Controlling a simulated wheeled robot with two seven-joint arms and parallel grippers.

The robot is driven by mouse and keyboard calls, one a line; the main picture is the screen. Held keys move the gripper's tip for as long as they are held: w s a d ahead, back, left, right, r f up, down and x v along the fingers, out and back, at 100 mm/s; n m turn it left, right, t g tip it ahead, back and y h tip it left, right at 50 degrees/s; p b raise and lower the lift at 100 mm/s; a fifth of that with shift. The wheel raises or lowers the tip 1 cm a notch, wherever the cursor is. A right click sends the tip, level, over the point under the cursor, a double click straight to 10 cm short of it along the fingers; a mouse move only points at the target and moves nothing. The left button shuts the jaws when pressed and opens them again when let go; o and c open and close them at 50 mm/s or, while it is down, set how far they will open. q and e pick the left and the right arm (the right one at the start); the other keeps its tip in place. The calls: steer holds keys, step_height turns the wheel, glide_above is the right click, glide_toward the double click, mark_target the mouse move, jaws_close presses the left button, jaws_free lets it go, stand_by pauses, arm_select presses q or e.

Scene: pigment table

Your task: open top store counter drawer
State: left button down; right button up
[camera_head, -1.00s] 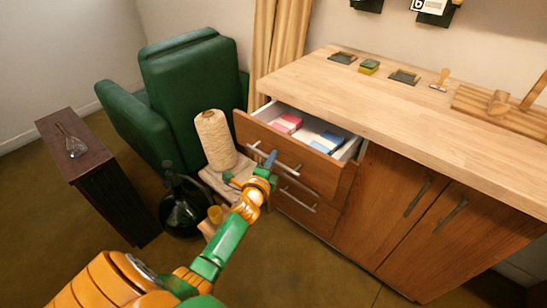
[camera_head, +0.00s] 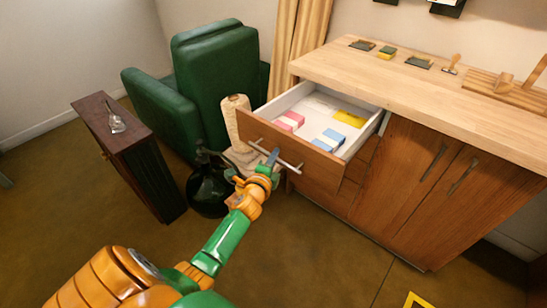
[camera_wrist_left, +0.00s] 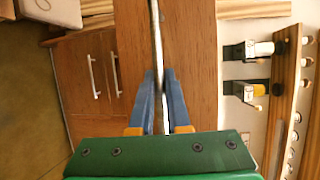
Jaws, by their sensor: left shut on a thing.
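The top drawer (camera_head: 309,163) of the wooden store counter (camera_head: 410,160) stands well open in the head view. Its white inside holds pink boxes (camera_head: 290,121), blue boxes (camera_head: 328,140) and a yellow item (camera_head: 350,118). My left gripper (camera_head: 272,157) is shut on the drawer's metal bar handle (camera_head: 290,165). In the left wrist view the blue fingertips (camera_wrist_left: 160,95) close on both sides of the handle (camera_wrist_left: 156,40), in front of the wooden drawer front (camera_wrist_left: 195,60). My right gripper is not in view.
Stamps and pads (camera_head: 387,53) lie along the back of the countertop. A twine spool (camera_head: 236,122), a dark glass bottle (camera_head: 210,188) and a green armchair (camera_head: 215,75) stand left of the drawer. A dark side cabinet (camera_head: 135,160) is farther left.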

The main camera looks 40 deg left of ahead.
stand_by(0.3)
arm_select(q)
steer(key=c, duration=1.2)
jaws_free()
steer(key=shift+o, duration=0.2)
steer(key=shift+s+d, duration=0.15)
steer(key=shift+s, duration=0.1)
steer(key=p+v, duration=0.1)
steer(key=v, duration=0.5)
steer(key=shift+s, duration=0.2)
steer(key=shift+d+r, duration=0.1)
